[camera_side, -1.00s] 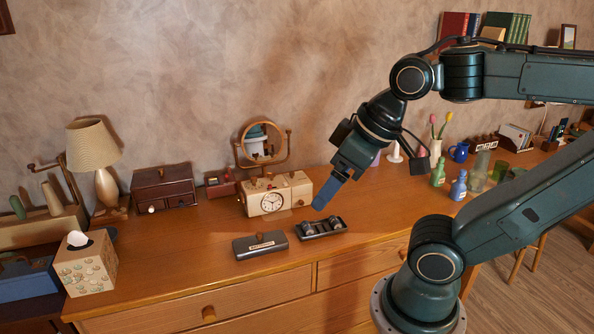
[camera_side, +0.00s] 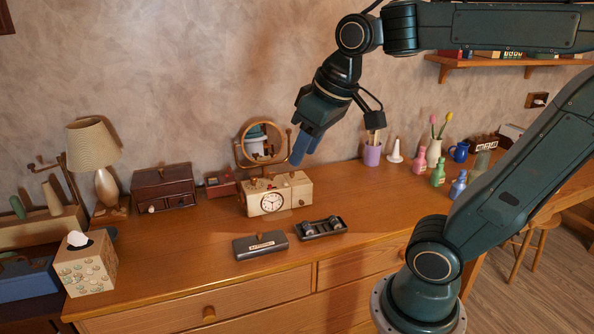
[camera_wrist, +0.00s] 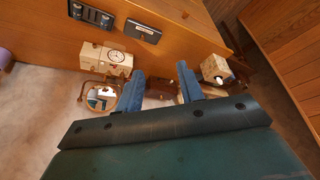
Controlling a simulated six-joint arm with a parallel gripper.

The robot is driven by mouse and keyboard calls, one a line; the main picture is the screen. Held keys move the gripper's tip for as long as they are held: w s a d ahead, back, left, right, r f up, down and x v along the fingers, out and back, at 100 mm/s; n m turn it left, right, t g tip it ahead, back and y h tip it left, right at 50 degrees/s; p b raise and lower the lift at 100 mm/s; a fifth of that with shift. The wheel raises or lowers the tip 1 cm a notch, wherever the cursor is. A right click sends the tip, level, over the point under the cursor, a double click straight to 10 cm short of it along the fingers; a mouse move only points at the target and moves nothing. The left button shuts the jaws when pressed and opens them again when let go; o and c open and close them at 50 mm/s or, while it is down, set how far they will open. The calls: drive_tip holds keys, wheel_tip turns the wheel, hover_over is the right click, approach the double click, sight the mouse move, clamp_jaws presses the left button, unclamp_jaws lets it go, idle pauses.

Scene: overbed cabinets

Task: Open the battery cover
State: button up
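A dark grey battery cover (camera_side: 260,245) with a pale label and a small knob lies on the dresser top. It also shows in the wrist view (camera_wrist: 143,31). Just right of it in the side view is an open dark tray (camera_side: 321,228) with cylindrical battery-like shapes inside; it also shows in the wrist view (camera_wrist: 92,16). Cover and tray are separate. My gripper (camera_side: 306,147) is raised above and behind them, near the mirror and clock. Its two blue fingers stand apart in the wrist view (camera_wrist: 160,91), with nothing held between them.
A cream clock box (camera_side: 275,195) and a round mirror (camera_side: 264,145) stand behind the cover and tray. A tissue box (camera_side: 86,265) and lamp (camera_side: 95,160) are at left. A purple cup (camera_side: 372,155) and bottles are at right. The dresser front edge is clear.

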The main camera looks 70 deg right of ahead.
drive_tip(key=w+d+r+m+g, duration=0.1)
drive_tip(key=w+d+r, duration=0.1)
drive_tip(key=w+d, duration=0.5)
drive_tip(key=m+g, duration=0.4)
hover_over(292, 172)
wheel_tip(292, 172, down, 14)
drive_tip(key=shift+r+y, duration=0.15)
drive_tip(key=shift+y, duration=0.15)
wheel_tip(292, 172, down, 14)
drive_tip(key=shift+a+r, duration=0.1)
clamp_jaws()
